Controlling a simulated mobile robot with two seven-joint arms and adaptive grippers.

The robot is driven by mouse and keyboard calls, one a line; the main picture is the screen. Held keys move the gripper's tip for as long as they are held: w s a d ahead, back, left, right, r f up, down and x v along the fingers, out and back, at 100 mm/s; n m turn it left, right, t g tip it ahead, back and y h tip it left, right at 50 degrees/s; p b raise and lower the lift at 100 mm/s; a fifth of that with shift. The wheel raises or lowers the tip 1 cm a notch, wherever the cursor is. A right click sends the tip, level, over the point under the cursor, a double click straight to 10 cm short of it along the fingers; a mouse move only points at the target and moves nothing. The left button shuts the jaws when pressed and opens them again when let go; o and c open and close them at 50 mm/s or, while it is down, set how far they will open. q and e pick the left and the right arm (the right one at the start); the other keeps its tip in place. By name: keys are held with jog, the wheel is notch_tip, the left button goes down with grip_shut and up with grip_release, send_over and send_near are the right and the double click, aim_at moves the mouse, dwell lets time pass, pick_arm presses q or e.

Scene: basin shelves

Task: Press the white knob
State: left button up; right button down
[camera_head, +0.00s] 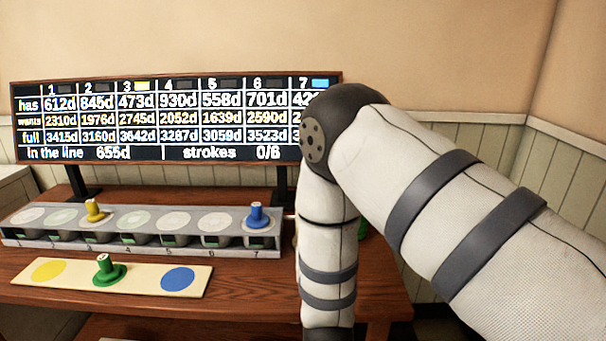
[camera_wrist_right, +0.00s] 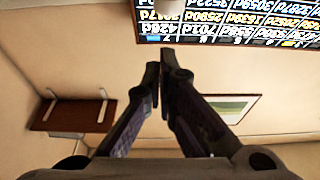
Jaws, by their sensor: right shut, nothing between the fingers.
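The white knob cannot be made out in the head view, where my right arm covers the right end of the table. In the right wrist view a pale rounded thing (camera_wrist_right: 170,5), possibly the white knob, is cut off by the top edge, just beyond the fingertips. My right gripper (camera_wrist_right: 161,58) is shut and empty, its fingertips together. It is out of sight in the head view. My left gripper is not in view.
A long grey rack (camera_head: 140,248) has numbered places, with a yellow plunger (camera_head: 94,210) at 3 and a blue plunger (camera_head: 257,216) at 7. A green plunger (camera_head: 105,270) stands on the cream strip (camera_head: 140,282). The display board (camera_head: 175,118) reads strokes 0/6.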

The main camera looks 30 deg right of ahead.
jog(key=w+d+r+b, duration=0.2)
jog(key=w+d+r, duration=0.35)
jog(key=w, duration=0.35)
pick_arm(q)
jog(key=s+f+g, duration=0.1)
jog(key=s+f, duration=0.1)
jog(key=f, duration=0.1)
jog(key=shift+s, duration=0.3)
pick_arm(e)
jog(key=shift+h, duration=0.4)
jog(key=f, duration=0.4)
jog(key=shift+s+a, duration=0.2)
jog(key=shift+a, duration=0.15)
